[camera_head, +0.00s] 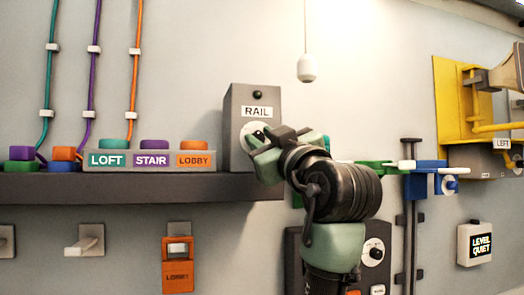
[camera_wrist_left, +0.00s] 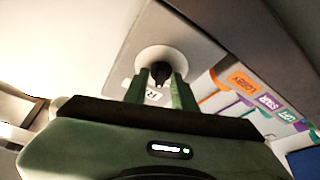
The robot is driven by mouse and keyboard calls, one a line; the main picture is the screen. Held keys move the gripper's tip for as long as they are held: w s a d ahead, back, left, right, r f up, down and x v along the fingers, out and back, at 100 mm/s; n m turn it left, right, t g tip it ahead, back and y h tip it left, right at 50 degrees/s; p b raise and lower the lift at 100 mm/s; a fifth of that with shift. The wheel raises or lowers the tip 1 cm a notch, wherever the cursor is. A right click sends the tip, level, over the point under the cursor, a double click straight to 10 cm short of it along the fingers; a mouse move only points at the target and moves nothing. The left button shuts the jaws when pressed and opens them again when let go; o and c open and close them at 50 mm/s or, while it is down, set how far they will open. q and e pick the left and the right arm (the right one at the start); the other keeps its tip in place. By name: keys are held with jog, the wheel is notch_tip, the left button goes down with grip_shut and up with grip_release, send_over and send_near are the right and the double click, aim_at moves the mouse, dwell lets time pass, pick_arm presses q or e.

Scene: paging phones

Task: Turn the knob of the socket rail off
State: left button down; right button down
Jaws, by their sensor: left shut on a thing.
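The socket rail's grey box (camera_head: 237,105) stands on the dark shelf, with a RAIL label and a small dark green lamp (camera_head: 258,95) above its dial. The round white dial plate (camera_head: 248,131) is partly hidden by my left gripper (camera_head: 256,141). In the left wrist view, the white plate (camera_wrist_left: 163,55) carries a small black knob (camera_wrist_left: 160,74). The two green fingers of my left gripper (camera_wrist_left: 160,88) are shut on this knob, one on each side. The knob's exact angle is hard to tell. My right gripper is not in view.
The dark shelf (camera_head: 130,186) runs left under a grey block with LOFT, STAIR and LOBBY buttons (camera_head: 194,146). A white pull cord (camera_head: 306,66) hangs to the right of the rail box. A grey dial panel (camera_head: 376,240) sits below right, behind my arm.

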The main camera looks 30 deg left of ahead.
pick_arm(q)
jog(key=shift+n+g+y, duration=0.15)
jog(key=shift+n+g, duration=0.55)
jog(key=shift+n, duration=0.65)
jog(key=shift+n+g+y, duration=0.15)
jog(key=shift+n+g, duration=0.55)
jog(key=shift+n, duration=0.65)
jog(key=shift+r, duration=0.1)
jog(key=c, duration=1.1)
grip_release()
jog(key=shift+c, duration=0.2)
jog(key=shift+d, duration=0.1)
jog(key=shift+s+d+f, duration=0.1)
jog(key=shift+d+f, duration=0.1)
jog(key=b+v, duration=0.2)
jog(key=v, duration=0.5)
jog(key=shift+b, duration=0.4)
